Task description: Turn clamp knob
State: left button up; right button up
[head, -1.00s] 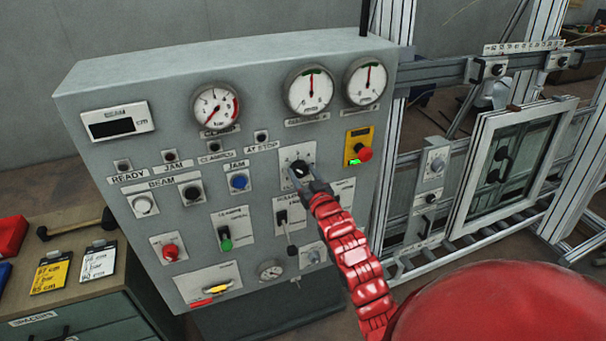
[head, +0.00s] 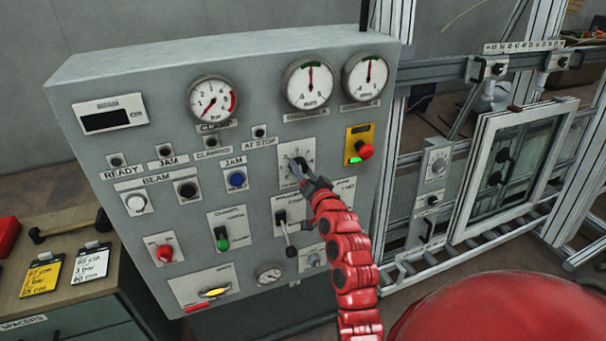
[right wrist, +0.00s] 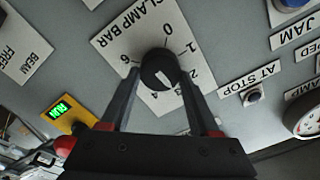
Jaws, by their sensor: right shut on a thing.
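The clamp knob (right wrist: 158,68) is a round black knob on a white scale plate (right wrist: 128,38) marked CLAMP BAR, with numbers from 0 to 6. My right gripper (right wrist: 159,76) is shut on the knob, one finger on each side. A pale mark on the knob seems to point towards the 3 and 4 side. My left gripper is not in view.
The grey control panel (head: 140,75) carries several buttons and gauges. A red emergency button (head: 365,151) sits right of the knob, and a lever switch (head: 288,232) is just below. A metal frame with a window (head: 515,165) stands at the right.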

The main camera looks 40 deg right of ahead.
jog(key=shift+f+m, duration=0.1)
jog(key=shift+m, duration=0.4)
jog(key=o, duration=1.4)
jog(key=p+v, duration=0.2)
jog(key=v, duration=1.5)
jog(key=shift+s+d+p, duration=0.1)
jog(key=shift+s+p, duration=0.1)
jog(key=shift+p, duration=0.1)
